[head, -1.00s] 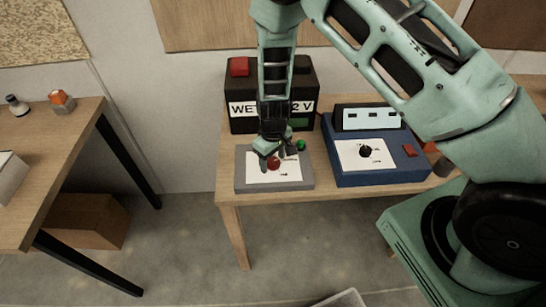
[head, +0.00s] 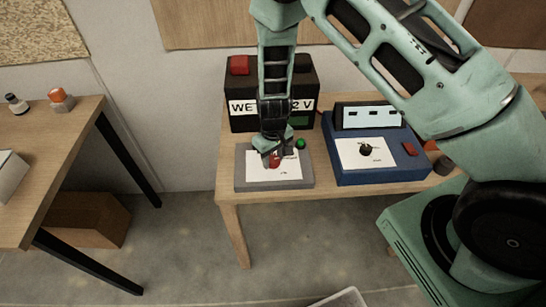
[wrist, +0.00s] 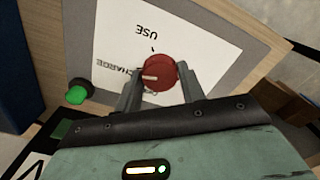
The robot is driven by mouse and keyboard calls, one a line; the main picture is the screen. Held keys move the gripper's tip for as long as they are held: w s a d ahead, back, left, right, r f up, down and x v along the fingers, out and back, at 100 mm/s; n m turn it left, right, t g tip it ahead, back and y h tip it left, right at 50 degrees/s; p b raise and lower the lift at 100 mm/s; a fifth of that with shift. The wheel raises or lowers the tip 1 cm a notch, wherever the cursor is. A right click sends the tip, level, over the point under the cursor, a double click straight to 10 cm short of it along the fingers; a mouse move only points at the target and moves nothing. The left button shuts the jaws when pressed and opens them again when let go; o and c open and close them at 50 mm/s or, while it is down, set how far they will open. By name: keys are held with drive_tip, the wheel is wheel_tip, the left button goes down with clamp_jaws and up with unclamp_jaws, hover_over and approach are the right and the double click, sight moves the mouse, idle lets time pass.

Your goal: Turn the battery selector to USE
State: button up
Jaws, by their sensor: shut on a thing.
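The battery selector is a red round knob (wrist: 163,74) on a white label plate (wrist: 200,35) set on a grey box (head: 243,181). In the wrist view the plate appears upside down, with USE above the knob and CHARGE at its left, partly covered by a finger. The knob's white mark points left, on the CHARGE side, away from the USE tick. My gripper (wrist: 157,79) is shut on the knob, one finger on each side. In the head view my gripper (head: 275,158) comes down from above and hides part of the knob.
A black battery (head: 240,120) with a red terminal stands behind the box. A green button (head: 300,143) sits by my gripper. A blue unit (head: 385,178) with a black dial (head: 366,150) stands at right. The wooden table's front edge (head: 330,193) is close.

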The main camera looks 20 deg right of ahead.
sight(273, 159)
drive_tip(key=m, duration=1.2)
drive_tip(key=shift+m, duration=0.3)
idle(0.4)
drive_tip(key=o, duration=1)
drive_tip(key=shift+c, duration=0.2)
wheel_tip(273, 159, up, 18)
drive_tip(key=b, duration=0.2)
drive_tip(key=shift+f, duration=0.25)
